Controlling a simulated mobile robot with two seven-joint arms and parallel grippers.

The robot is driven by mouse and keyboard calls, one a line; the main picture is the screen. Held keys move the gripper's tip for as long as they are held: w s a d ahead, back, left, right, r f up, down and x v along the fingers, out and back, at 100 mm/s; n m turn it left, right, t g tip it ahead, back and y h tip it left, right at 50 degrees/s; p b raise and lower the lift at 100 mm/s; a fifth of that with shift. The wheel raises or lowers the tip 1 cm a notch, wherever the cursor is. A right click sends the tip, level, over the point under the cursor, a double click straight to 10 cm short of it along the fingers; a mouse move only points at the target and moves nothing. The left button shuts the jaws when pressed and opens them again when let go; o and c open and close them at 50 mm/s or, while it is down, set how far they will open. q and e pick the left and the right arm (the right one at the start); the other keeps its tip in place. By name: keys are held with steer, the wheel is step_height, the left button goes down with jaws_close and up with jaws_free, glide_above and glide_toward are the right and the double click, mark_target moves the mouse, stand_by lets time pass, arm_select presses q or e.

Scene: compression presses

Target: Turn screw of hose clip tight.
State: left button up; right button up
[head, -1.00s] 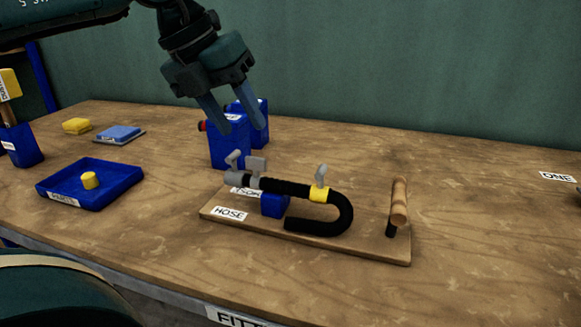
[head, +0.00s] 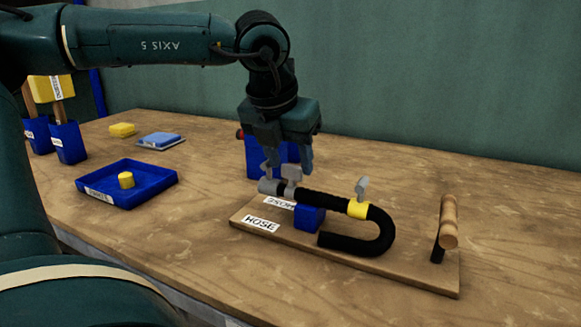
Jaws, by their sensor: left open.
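A black hose (head: 378,232) bends in a U on a wooden board labelled HOSE (head: 400,272). A yellow band (head: 357,209) with an upright grey thumb screw (head: 362,187) sits around the hose near the bend. Grey fittings with a flat upright tab (head: 292,175) are at the hose's left end. My left gripper (head: 288,168) is open and points down over this grey end, to the left of the yellow band's screw. One finger partly hides the grey parts there; whether it touches them I cannot tell. My right gripper is out of view.
A blue block (head: 309,217) supports the hose. A wooden handle (head: 448,222) stands at the board's right end. Blue containers (head: 254,157) stand behind the gripper. A blue tray (head: 150,182) holds a yellow cylinder (head: 126,180). The table right of the board is clear.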

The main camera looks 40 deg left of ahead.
arm_select(q)
steer(key=shift+w+f, duration=0.25)
steer(key=shift+f, duration=0.4)
steer(key=shift+c, duration=0.5)
steer(key=c, duration=0.6)
